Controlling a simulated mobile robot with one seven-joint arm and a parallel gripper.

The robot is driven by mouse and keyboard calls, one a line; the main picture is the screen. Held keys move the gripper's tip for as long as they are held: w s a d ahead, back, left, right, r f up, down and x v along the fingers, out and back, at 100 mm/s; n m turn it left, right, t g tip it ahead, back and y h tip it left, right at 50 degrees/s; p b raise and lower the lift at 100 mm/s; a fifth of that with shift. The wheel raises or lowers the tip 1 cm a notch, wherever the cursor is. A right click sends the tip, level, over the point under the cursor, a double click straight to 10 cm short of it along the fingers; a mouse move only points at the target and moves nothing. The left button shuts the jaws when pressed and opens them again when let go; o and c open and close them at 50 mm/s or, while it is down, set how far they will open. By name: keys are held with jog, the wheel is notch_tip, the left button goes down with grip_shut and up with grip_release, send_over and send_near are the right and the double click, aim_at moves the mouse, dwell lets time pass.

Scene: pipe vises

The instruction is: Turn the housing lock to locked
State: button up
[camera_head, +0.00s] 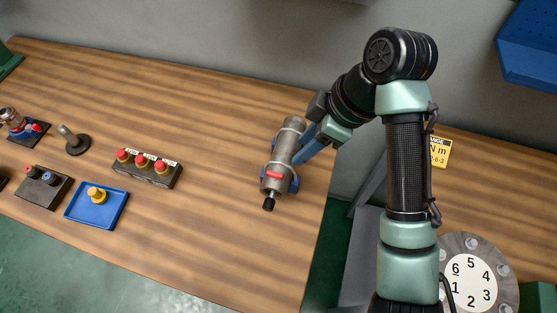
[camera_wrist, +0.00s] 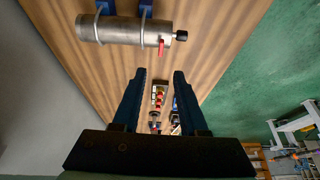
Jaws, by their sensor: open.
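The housing is a grey metal cylinder (camera_head: 281,157) held in blue clamps near the right edge of the wooden bench; it also shows at the top of the wrist view (camera_wrist: 122,31). Its lock appears to be the small red lever (camera_head: 274,175) near the end with the black knob (camera_head: 269,203). In the wrist view the red lever (camera_wrist: 161,42) sits crosswise to the cylinder. No lock marking is readable. My gripper (camera_wrist: 158,74) is open and empty, its blue fingers apart. In the head view my gripper (camera_head: 304,146) is beside the cylinder's right side; exact clearance cannot be told.
A box with red-topped buttons (camera_head: 147,169) stands left of the cylinder. A blue tray (camera_head: 109,215) with a yellow piece, a dark box (camera_head: 43,186) and a small post (camera_head: 73,142) are farther left. A numbered dial (camera_head: 471,284) is at lower right. Bench between buttons and cylinder is clear.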

aim_at(275, 174)
jog(key=p+x, duration=0.1)
jog(key=x, duration=1.1)
jog(key=shift+a+f, duration=0.15)
jog(key=shift+f, duration=0.1)
jog(key=shift+s, duration=0.1)
grip_shut()
